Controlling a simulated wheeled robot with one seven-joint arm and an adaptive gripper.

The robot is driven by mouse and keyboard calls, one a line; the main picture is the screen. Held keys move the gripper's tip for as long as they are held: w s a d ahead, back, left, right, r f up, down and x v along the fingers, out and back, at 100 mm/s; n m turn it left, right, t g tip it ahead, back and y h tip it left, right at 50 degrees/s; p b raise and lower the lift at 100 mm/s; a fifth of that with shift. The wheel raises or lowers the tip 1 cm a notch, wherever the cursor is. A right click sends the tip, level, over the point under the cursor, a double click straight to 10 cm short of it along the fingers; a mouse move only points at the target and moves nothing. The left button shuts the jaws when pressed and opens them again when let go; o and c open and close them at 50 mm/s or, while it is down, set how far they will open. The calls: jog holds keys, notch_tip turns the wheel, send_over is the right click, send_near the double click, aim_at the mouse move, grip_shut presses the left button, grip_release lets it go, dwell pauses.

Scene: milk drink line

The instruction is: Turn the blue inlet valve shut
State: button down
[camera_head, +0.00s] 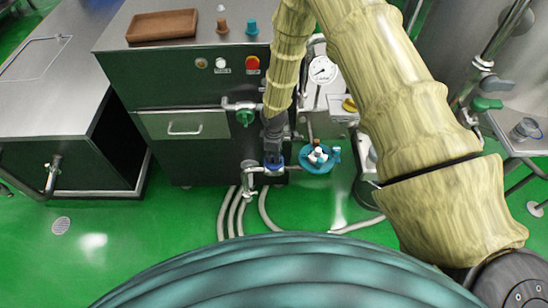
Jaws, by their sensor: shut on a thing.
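The blue inlet valve (277,169) shows as a small blue part on a steel pipe fitting, low at the front of the dark steel cabinet. My gripper (273,155) points down over it and is shut on it. The fingers cover most of the blue part, so how far it is turned cannot be told. My arm comes down from the upper right in a pale ribbed sleeve.
A green-handled valve (245,117) sits just left of my gripper. A round blue dish (317,166) with small items is close on the right. A pressure gauge (322,70) stands behind it. Pale hoses (229,212) run over the green floor. A brown tray (162,26) lies on the cabinet top.

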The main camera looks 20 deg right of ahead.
jog(key=m+b, duration=0.1)
jog(key=m, duration=0.2)
jog(key=shift+m+b, duration=0.4)
jog(key=m+b, duration=0.1)
jog(key=m, duration=0.2)
jog(key=shift+m, duration=0.3)
jog(key=m+b, duration=0.1)
jog(key=m, duration=0.2)
jog(key=shift+w+m, duration=0.1)
jog(key=shift+m, duration=0.2)
jog(key=shift+m+b, duration=0.6)
jog(key=shift+m, duration=1.4)
jog(key=shift+r, duration=0.1)
jog(key=c, duration=1.5)
grip_release()
notch_tip(320, 180, up, 12)
